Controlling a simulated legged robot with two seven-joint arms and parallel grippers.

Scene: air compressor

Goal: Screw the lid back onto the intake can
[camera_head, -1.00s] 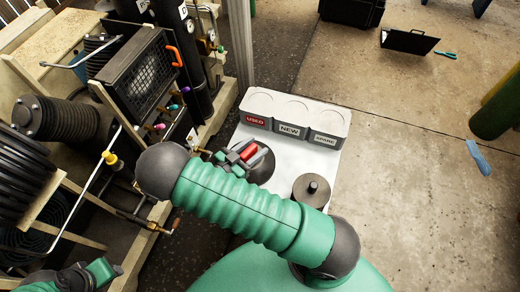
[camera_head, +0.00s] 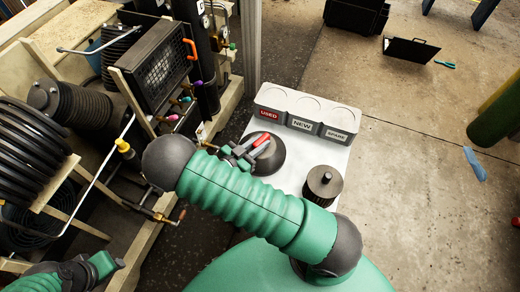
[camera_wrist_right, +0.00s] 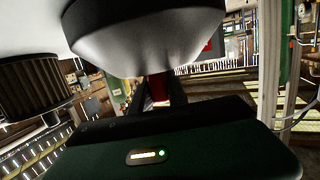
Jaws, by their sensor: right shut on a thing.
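A dark, domed lid (camera_head: 270,157) shows just right of my right gripper (camera_head: 251,149) in the head view, over the white surface. In the wrist view the lid (camera_wrist_right: 145,38) fills the upper middle, close above the right gripper (camera_wrist_right: 160,92). The right gripper is shut on the lid, with a red part between its fingers. My arm hides some of the area below. My left gripper (camera_head: 98,268) is at the lower left; its fingertips are not clear. I cannot tell which part is the intake can.
A dark pleated filter (camera_head: 322,186) stands on the white tabletop (camera_head: 295,172), right of the lid. Bins marked USED (camera_head: 270,113), NEW (camera_head: 302,125) and SPARE (camera_head: 335,134) line its back. The compressor frame (camera_head: 160,75) crowds the left.

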